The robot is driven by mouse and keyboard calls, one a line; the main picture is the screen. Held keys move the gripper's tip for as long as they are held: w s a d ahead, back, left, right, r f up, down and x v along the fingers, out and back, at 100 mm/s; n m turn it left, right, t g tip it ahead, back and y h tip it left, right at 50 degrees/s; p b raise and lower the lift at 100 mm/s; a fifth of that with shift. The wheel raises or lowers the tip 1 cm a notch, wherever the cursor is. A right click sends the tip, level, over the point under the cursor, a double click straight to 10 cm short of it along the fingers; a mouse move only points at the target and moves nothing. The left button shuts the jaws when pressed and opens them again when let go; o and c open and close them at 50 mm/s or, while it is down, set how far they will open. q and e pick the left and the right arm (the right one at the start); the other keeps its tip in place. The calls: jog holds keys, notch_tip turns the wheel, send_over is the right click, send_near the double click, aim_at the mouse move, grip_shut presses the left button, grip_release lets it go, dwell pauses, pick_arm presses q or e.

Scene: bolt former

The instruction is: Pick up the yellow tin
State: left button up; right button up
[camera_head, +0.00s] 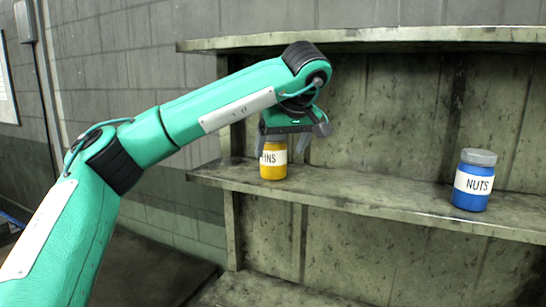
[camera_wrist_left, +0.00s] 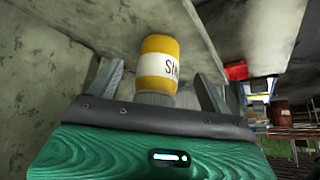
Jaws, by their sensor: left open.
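The yellow tin (camera_head: 273,172) stands upright on the middle shelf, near its left end. It has a white label, partly covered by my gripper in the head view. My left gripper (camera_head: 283,150) is over it, pointing down, with its fingers apart. In the left wrist view, the yellow tin (camera_wrist_left: 158,62) shows between the two open fingers of my left gripper (camera_wrist_left: 160,85), with its grey lid towards the palm. I cannot tell if a finger touches the tin. My right gripper is in neither view.
A blue tin labelled NUTS (camera_head: 473,181) with a grey lid stands on the same shelf (camera_head: 370,194), well to the right. The upper shelf board (camera_head: 400,38) runs above my left wrist. The shelf between the two tins is clear.

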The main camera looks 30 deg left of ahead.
aim_at(275, 140)
pick_arm(q)
jog(key=shift+w+a+r, duration=0.15)
jog(key=shift+w+a, duration=0.25)
jog(key=shift+a, duration=0.1)
jog(key=shift+w+a+p, duration=0.6)
jog(key=shift+w+a, duration=0.2)
jog(key=shift+a, duration=0.2)
jog(key=shift+x, duration=1.6)
jog(key=shift+s+d, duration=0.1)
jog(key=shift+d, duration=0.1)
jog(key=c, duration=1.2)
jog(key=shift+r, duration=0.1)
